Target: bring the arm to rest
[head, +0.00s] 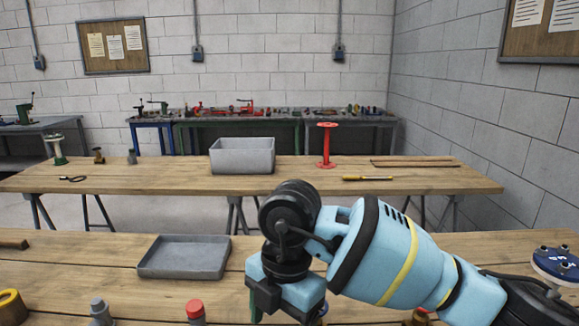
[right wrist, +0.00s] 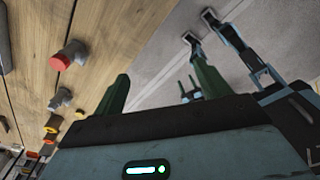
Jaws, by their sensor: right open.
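My right arm reaches in from the right in the head view, over the near wooden table. Its gripper (head: 285,300) points down near the table's front, and the fingertips are cut off or hidden there. In the right wrist view the two green fingers of my right gripper (right wrist: 160,75) stand apart with nothing between them, so it is open and empty. A red-topped grey fitting (right wrist: 66,59) lies to the left of the fingers in that view, apart from them. My left gripper does not show in the head view.
A grey tray (head: 184,257) lies left of my gripper. A red-capped part (head: 195,310), a grey part (head: 100,311) and a yellow ring (head: 11,305) stand along the front. A blue flange (head: 556,262) is at right. The far table holds a grey bin (head: 242,156) and red stand (head: 326,146).

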